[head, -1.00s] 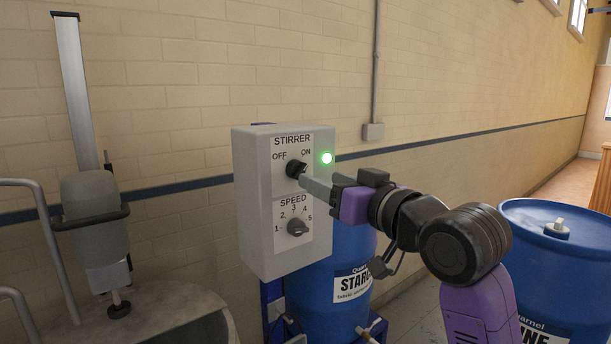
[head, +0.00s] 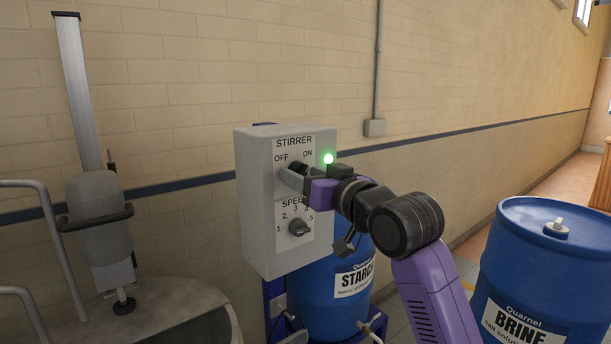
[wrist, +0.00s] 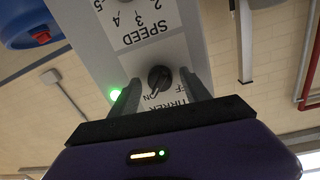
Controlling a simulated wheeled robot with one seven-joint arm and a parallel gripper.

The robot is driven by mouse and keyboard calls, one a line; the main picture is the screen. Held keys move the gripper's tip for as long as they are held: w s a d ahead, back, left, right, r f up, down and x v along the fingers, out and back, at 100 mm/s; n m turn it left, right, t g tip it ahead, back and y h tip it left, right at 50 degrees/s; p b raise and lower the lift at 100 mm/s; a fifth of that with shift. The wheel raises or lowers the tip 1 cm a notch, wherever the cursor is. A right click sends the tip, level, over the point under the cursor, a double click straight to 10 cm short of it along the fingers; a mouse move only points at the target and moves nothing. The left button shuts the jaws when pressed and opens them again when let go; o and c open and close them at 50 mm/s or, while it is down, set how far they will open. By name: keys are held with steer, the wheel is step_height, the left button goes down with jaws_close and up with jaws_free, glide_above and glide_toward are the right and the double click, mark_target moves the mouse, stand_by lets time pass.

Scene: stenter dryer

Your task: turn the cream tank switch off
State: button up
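A pale grey control box (head: 258,200) on the wall side carries a black STIRRER knob (wrist: 159,79) marked OFF and ON. In the wrist view, which sees the box upside down, the knob's pointer is turned toward ON. The green lamp (head: 328,158) beside it is lit. My gripper (head: 293,178) is at the knob in the head view and partly hides it. In the wrist view its two fingers stand apart, one on each side of the knob, with gaps visible; contact cannot be made out.
A SPEED dial (head: 299,227) sits just below on the same box. A blue starch drum (head: 318,298) stands behind and below it, a blue brine drum (head: 545,265) at right. A round metal tank (head: 175,315) with a stirrer column (head: 98,220) is at left.

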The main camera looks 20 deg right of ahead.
jaws_close()
steer(key=shift+f+n+b, duration=0.1)
steer(key=shift+n+b, duration=0.3)
steer(key=n+b, duration=0.6)
steer(key=n, duration=0.3)
steer(key=n+y+b, duration=0.1)
steer(key=n+b, duration=0.4)
steer(key=n, duration=0.3)
steer(key=shift+d+n+b, duration=0.2)
steer(key=shift+n+b, duration=0.15)
steer(key=shift+n, duration=0.35)
